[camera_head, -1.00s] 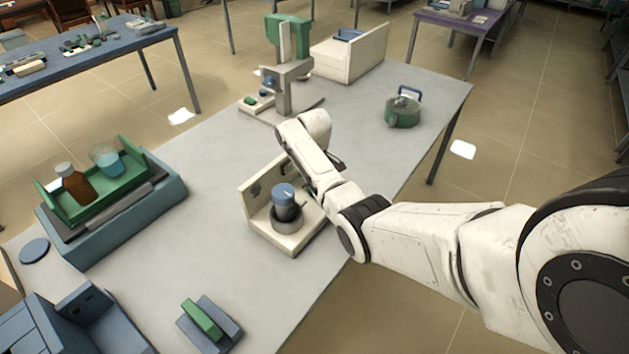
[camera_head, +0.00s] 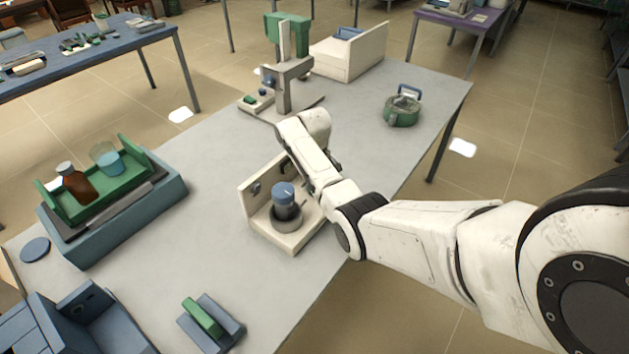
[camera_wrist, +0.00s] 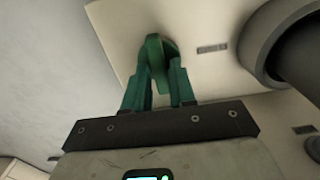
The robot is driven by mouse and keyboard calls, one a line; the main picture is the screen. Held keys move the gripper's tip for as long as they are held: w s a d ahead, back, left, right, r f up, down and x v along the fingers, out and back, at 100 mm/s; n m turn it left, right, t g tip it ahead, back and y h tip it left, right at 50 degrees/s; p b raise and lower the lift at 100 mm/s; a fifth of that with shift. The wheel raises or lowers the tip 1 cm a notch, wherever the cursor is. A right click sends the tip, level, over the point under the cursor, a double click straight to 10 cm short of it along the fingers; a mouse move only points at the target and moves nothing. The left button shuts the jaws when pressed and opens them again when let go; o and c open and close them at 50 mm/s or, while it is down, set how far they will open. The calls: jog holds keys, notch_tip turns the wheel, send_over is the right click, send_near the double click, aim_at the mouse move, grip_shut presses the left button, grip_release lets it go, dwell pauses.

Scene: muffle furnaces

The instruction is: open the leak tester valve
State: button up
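The leak tester (camera_head: 262,226) is a cream L-shaped unit near the front edge of the grey table. A dark, blue-capped cylinder (camera_head: 285,199) stands in its round grey cup. The green valve handle (camera_wrist: 157,52) shows in the wrist view against the cream surface. My gripper (camera_wrist: 159,70) has its two green fingers on either side of the handle, with only a narrow gap between them. They appear shut on it, though the contact is partly hidden by the similar colours.
A blue stand with a green tray (camera_head: 120,193) holds a brown bottle (camera_head: 76,182) and a beaker (camera_head: 107,158) at left. A green-grey press (camera_head: 286,75) stands behind my wrist. A green lidded pot (camera_head: 402,108) is at right. The table's middle left is clear.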

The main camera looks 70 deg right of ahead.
jog(key=shift+o, duration=1.4)
notch_tip(320, 180, up, 11)
jog(key=shift+f+b, duration=0.15)
jog(key=shift+b, duration=0.3)
